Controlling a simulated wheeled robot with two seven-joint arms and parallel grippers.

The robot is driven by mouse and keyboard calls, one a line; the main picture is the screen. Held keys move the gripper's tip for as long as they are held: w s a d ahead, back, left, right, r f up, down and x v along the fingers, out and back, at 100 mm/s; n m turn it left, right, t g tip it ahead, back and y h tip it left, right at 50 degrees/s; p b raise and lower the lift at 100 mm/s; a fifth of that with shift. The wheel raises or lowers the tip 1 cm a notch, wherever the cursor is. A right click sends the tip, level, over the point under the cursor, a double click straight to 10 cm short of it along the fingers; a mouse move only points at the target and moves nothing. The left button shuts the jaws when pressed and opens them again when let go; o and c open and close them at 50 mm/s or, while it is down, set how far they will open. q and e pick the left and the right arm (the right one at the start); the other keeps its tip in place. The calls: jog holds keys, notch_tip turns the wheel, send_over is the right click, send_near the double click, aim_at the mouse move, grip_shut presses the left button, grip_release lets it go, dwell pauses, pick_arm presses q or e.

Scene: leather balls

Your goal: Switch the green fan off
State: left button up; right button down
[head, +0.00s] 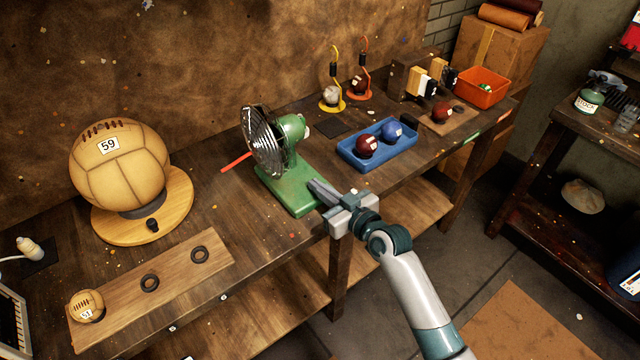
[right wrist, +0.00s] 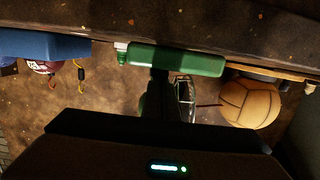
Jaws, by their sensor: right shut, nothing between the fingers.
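The green fan (head: 290,160) stands on the workbench, with a round wire cage facing left and a flat green base. A red strip (head: 236,162) sticks out to the left in front of the cage. My right gripper (head: 317,187) is shut and empty, its fingertips at the right front part of the base; I cannot tell whether they touch it. No switch can be made out; the fingers cover part of the base. The right wrist view shows the fan's base (right wrist: 178,60) upside down, close to the gripper. My left gripper is not in view.
A blue tray (head: 350,159) with a dark red ball and a blue ball lies right of the fan. A large tan ball (head: 120,168) sits on a round wooden stand to the left. A wooden board (head: 185,275) with rings lies at front left. The bench edge runs below my gripper.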

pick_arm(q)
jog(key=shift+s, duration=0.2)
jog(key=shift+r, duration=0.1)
pick_arm(e)
jog(key=shift+r, duration=0.15)
